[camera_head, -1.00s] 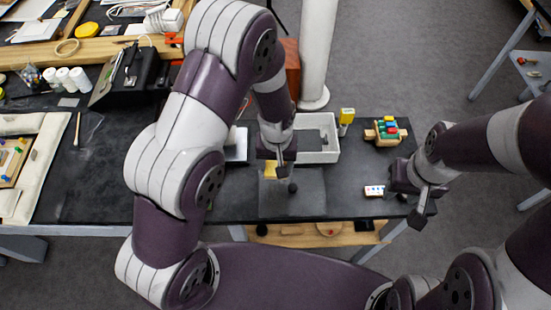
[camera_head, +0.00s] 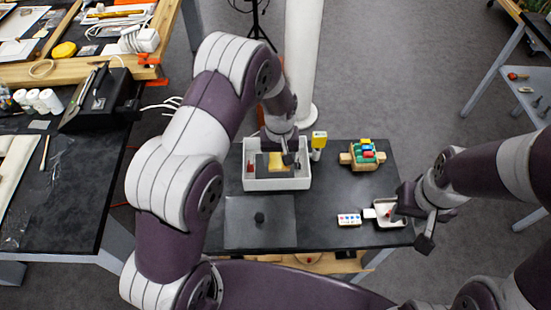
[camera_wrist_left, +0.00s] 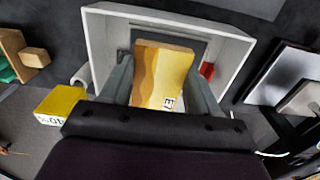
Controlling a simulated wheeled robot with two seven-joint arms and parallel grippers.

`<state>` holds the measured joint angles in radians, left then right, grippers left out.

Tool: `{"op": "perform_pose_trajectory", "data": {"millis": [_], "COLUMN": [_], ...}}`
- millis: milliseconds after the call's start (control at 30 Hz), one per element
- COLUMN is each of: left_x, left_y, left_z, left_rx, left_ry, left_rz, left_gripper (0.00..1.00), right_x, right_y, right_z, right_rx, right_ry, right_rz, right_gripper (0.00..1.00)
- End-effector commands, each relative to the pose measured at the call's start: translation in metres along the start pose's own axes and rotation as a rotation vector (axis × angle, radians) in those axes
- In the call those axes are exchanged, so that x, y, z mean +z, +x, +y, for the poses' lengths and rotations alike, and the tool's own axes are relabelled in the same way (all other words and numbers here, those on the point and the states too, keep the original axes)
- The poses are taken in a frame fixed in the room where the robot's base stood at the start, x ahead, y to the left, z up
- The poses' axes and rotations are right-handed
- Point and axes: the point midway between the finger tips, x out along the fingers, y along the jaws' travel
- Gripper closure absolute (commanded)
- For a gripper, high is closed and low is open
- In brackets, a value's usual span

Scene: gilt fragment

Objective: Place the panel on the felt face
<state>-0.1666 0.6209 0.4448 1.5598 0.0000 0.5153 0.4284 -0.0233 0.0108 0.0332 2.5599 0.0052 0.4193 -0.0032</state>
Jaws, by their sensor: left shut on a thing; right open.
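The panel (camera_head: 276,161) is a small gilt, yellow-and-tan piece with a curved band and a small printed tag. It also shows in the left wrist view (camera_wrist_left: 160,75). My left gripper (camera_head: 288,156) is shut on it, one finger on each side, over the white open box (camera_head: 277,184). In the left wrist view, a dark grey surface lies inside the box (camera_wrist_left: 102,50) behind the panel. I cannot tell whether this is the felt face, or whether the panel touches it. My right gripper (camera_head: 424,216) is open, beside a small white dish (camera_head: 391,221) at the right.
A grey plate with a dark knob (camera_head: 260,235) lies in front of the box. A yellow-topped bottle (camera_head: 319,139) stands right of it. A wooden rack of coloured pieces (camera_head: 363,156) and a dotted white card (camera_head: 349,219) lie further right. Bare black tabletop (camera_head: 325,190) lies between.

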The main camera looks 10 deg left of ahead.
Motion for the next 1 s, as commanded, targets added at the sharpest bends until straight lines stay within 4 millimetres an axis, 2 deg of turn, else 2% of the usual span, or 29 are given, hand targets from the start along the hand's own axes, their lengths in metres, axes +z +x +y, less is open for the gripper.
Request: {"op": "perform_pose_trajectory", "data": {"millis": [133, 400, 733, 767, 800, 833, 1000], "left_x": [-0.011, -0.012, -0.012, -0.012, -0.012, -0.012, -0.012], "left_y": [0.011, 0.050, 0.056, 0.055, 0.054, 0.054, 0.054], "left_z": [-0.013, -0.014, -0.014, -0.014, -0.014, -0.014, -0.014], "left_rx": [0.000, 0.001, 0.001, 0.001, 0.001, 0.001, 0.001], "left_ry": [0.000, 0.001, 0.001, 0.001, 0.001, 0.001, 0.001], "left_rz": [0.000, 0.001, 0.002, 0.002, 0.002, 0.002, 0.002], "left_gripper": [0.69, 0.69, 0.69, 0.33, 0.20, 0.14, 0.14], "right_x": [-0.001, -0.002, -0.002, -0.002, -0.002, -0.002, -0.002], "right_y": [-0.006, -0.019, -0.014, -0.015, -0.016, -0.016, -0.016], "right_z": [0.000, 0.000, 0.000, 0.000, 0.000, 0.000, 0.000], "right_rx": [0.000, 0.000, 0.000, 0.000, 0.000, 0.000, 0.000], "right_ry": [0.000, 0.000, 0.000, 0.000, 0.000, 0.000, 0.000], "right_rz": [0.000, 0.000, 0.000, -0.001, 0.000, 0.000, 0.000], "right_gripper": [0.57, 0.57, 0.57, 0.57, 0.57, 0.57, 0.57]}}
